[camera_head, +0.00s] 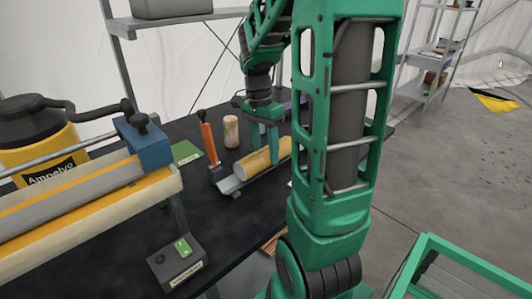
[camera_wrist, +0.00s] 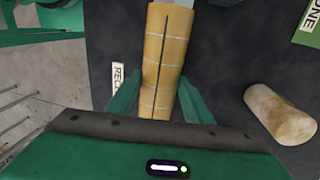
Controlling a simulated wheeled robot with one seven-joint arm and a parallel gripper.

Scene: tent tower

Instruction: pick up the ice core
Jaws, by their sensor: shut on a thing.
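A yellow cylinder (camera_head: 256,162), which I take to be the ice core, lies sideways over a grey trough-like cradle (camera_head: 230,184) on the dark table. I cannot tell whether it rests in the cradle or is just above it. My gripper (camera_head: 264,150) comes down from above and is shut on the cylinder. In the wrist view the cylinder (camera_wrist: 166,55) runs between the two fingers (camera_wrist: 158,103), with a dark line along it and thin pale rings. Its right end is partly hidden behind my arm in the head view.
A tan cylinder (camera_head: 231,131) stands behind the cradle, beside an orange-handled tool (camera_head: 208,139). A green card (camera_head: 186,152) lies left of them. A blue-ended rail device (camera_head: 148,143) and a small box with a green button (camera_head: 178,262) are at left. A shelf (camera_head: 180,20) hangs above.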

